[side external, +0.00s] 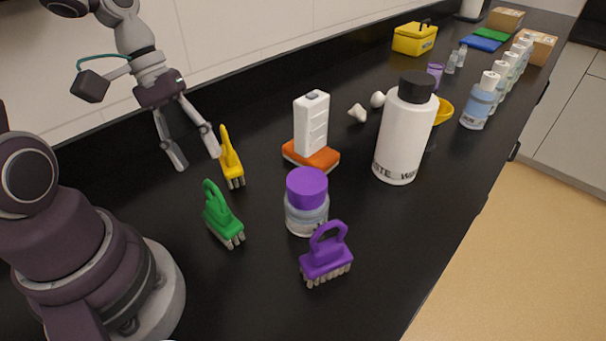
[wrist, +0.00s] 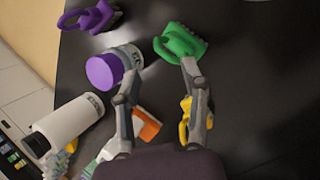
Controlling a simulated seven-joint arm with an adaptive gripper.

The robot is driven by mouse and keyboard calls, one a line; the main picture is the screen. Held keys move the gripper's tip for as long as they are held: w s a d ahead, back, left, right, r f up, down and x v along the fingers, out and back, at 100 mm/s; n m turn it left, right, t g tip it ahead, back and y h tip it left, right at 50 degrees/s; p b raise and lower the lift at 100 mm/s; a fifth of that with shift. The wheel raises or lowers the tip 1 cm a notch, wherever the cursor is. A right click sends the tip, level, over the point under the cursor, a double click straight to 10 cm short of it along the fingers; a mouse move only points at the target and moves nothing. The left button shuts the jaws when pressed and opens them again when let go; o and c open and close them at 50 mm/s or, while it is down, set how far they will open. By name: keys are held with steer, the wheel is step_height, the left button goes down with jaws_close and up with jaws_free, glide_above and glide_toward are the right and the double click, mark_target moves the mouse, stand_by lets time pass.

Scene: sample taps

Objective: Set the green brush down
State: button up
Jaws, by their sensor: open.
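The green brush (side external: 222,215) rests on the black counter, handle up, in front of my arm's base in the side view. In the wrist view the green brush (wrist: 182,42) lies beyond my fingertips, apart from them. My gripper (side external: 199,160) is open and empty, raised above the counter behind the green brush. In the wrist view my gripper (wrist: 158,80) has its fingers spread wide. A yellow brush (side external: 231,160) stands close to one finger in the side view; in the wrist view the yellow brush (wrist: 185,120) is partly hidden behind that finger.
A purple-lidded jar (side external: 306,203) and a purple brush (side external: 326,256) stand right of the green brush. A white box on an orange base (side external: 311,155) and a large white bottle (side external: 403,135) stand farther back. Counter left of the jar is partly clear.

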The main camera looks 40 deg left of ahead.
mark_target(220, 197)
step_height(220, 197, down, 3)
steer(key=s+a+n+t+h, duration=0.2)
steer(key=n+t+h, duration=0.1)
steer(key=n+h, duration=0.5)
steer(key=shift+n+y, duration=0.5)
steer(key=x, duration=0.7)
steer(key=shift+w+f, duration=0.1)
steer(key=shift+f, duration=0.1)
steer(key=shift+c, duration=0.3)
jaws_close()
